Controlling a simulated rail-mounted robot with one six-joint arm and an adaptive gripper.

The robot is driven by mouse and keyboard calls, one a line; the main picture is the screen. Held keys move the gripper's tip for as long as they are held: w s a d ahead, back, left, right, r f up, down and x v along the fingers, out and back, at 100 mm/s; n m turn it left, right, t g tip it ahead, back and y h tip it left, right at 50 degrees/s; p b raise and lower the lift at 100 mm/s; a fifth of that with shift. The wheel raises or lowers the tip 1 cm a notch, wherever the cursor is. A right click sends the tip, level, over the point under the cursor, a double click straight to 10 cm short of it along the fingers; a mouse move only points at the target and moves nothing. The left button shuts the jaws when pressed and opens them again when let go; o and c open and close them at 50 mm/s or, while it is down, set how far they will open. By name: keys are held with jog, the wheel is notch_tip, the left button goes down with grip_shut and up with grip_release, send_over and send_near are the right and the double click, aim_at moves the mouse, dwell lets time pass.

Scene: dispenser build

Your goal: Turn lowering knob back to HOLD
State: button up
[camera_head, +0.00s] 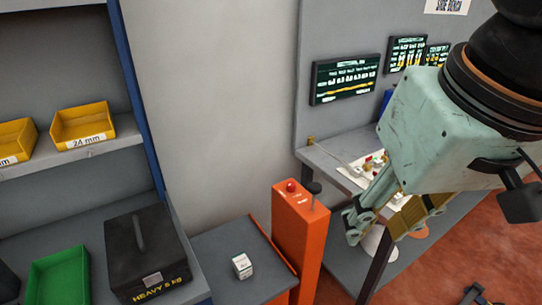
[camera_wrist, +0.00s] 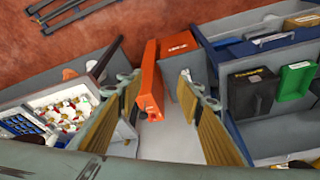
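An orange post (camera_head: 299,235) stands in the middle of the head view. On its top are a black knob (camera_head: 314,189) on a short stem and a red button (camera_head: 291,187). The lettering on the post is too small to read, so the knob's setting cannot be told. My gripper (camera_head: 382,222) shows to the right of the post, apart from the knob in the picture. In the wrist view my gripper (camera_wrist: 158,84) has its fingers wide apart and empty.
A small white box (camera_head: 242,266) sits on the grey cabinet left of the post. A black heavy case (camera_head: 147,255) and a green bin (camera_head: 60,278) stand further left, below yellow bins (camera_head: 82,123). A side bench (camera_head: 325,165) with small parts and wall screens (camera_head: 345,79) lies right.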

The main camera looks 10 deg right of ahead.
jog(key=w+a+r+m+g+y+p, duration=0.1)
jog(key=w+m+p, duration=0.15)
jog(key=w, duration=0.55)
jog(key=w+r+m+p, duration=0.1)
jog(key=w+r+m, duration=0.15)
jog(key=w, duration=0.55)
jog(key=m+g+y+p, duration=0.25)
jog(key=m+p, duration=0.75)
jog(key=m, duration=0.6)
send_over(292, 184)
jog(key=s+d, duration=0.1)
jog(key=d, duration=0.4)
notch_tip(292, 184, down, 25)
jog(key=shift+s+d+r+t+y, duration=0.1)
jog(key=shift+d+r+t+y, duration=0.1)
jog(key=shift+t+y, duration=0.2)
jog(key=shift+f, duration=0.2)
jog(key=shift+x, duration=6.7)
